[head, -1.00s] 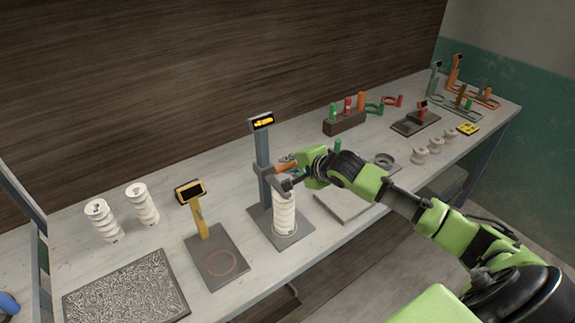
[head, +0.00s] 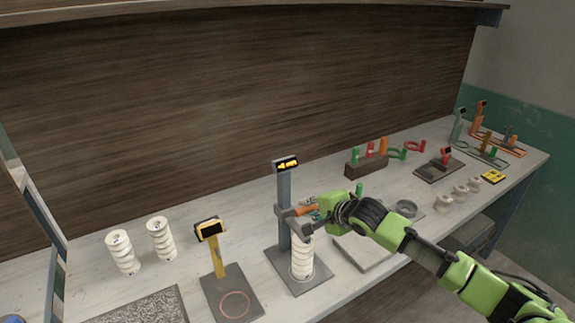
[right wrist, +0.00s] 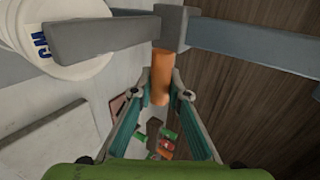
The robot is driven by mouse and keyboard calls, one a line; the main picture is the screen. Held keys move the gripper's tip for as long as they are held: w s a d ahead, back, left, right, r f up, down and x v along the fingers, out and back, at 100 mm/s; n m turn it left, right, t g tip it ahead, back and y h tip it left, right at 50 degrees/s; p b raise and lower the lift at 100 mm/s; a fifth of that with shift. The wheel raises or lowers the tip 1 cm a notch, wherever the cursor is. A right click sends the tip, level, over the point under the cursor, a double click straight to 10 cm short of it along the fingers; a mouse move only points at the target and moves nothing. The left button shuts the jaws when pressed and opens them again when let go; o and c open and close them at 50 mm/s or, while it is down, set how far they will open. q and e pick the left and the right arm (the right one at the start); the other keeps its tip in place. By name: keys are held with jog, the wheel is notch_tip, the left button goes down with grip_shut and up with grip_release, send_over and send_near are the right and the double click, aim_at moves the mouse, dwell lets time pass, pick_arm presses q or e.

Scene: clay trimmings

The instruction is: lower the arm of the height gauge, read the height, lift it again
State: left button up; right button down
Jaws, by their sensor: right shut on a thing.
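The height gauge (head: 284,192) is a grey column on a flat base plate, with a display (head: 286,164) on top. The display shows amber characters that are too small to read surely. A white ribbed piece (head: 302,260) stands upright on the base plate. The gauge's grey arm (right wrist: 105,38) reaches over its top in the right wrist view; I cannot tell whether they touch. My right gripper (right wrist: 164,92) is shut on the arm's orange handle (right wrist: 161,74), which also shows in the head view (head: 303,210). My left gripper is not in view.
A flat grey slab (head: 365,250) lies right of the gauge. Small white spools (head: 459,194) and a wooden rack (head: 366,162) are farther right.

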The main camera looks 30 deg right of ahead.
jog(key=shift+s+f, duration=0.2)
jog(key=shift+f, duration=0.35)
dwell(1.1)
jog(key=r+p, duration=0.2)
jog(key=shift+w+r+p, duration=0.3)
jog(key=shift+p, duration=0.1)
notch_tip(320, 180, up, 2)
jog(key=shift+s+r+p, duration=0.1)
jog(key=shift+s+p, duration=0.05)
jog(key=shift+p, duration=0.75)
notch_tip(320, 180, up, 5)
jog(key=p, duration=0.6)
jog(key=shift+r, duration=0.1)
jog(key=c, duration=1.1)
grip_release()
